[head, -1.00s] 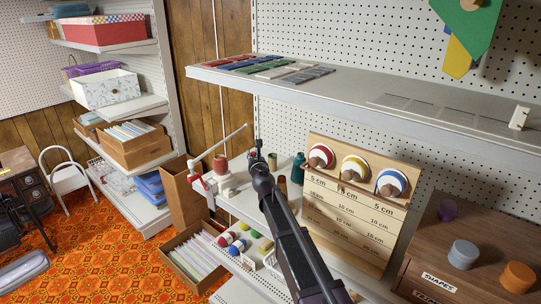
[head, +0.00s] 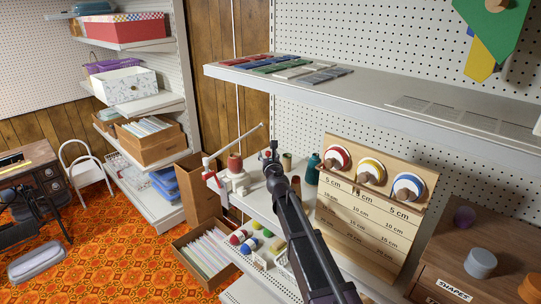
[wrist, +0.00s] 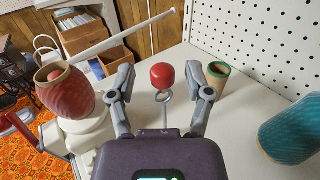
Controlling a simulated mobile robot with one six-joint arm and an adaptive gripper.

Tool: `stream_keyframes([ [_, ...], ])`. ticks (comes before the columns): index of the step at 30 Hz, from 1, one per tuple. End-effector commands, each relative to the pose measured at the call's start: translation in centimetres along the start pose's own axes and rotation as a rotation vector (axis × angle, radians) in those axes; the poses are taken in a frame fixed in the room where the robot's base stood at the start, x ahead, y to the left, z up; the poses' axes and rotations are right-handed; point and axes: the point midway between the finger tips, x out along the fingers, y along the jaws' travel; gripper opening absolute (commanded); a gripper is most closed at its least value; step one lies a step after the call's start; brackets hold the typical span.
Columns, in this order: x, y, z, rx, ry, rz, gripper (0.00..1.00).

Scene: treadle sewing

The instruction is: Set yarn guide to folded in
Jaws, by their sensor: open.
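The yarn winder stands on the shelf with a white base (wrist: 88,135) and a red cone (wrist: 66,90); in the head view its cone (head: 235,163) is left of my gripper (head: 270,152). A long white rod (wrist: 115,36) slants up and away to the right from it. My gripper (wrist: 171,75) is open. I cannot tell whether this knobbed piece is the yarn guide. My gripper body hides its lower end.
A green-rimmed spool (wrist: 218,72) stands just beyond the right finger. A teal cone (wrist: 292,132) is at the right. The pegboard wall (wrist: 260,40) rises behind. In the head view, a ribbon rack (head: 360,205) stands right of my arm, and an upper shelf (head: 400,108) hangs overhead.

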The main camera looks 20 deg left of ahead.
Motion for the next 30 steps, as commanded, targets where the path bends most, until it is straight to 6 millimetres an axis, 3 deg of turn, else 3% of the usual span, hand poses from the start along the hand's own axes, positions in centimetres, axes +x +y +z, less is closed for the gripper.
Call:
stream_keyframes([
  [18, -9.2, -0.1, 0.0, 0.0, 0.001, -0.002, 0.65],
  [24, -11.0, -0.1, 0.0, 0.001, 0.001, -0.002, 0.65],
  [30, -11.4, 0.0, 0.0, 0.001, 0.001, -0.002, 0.65],
])
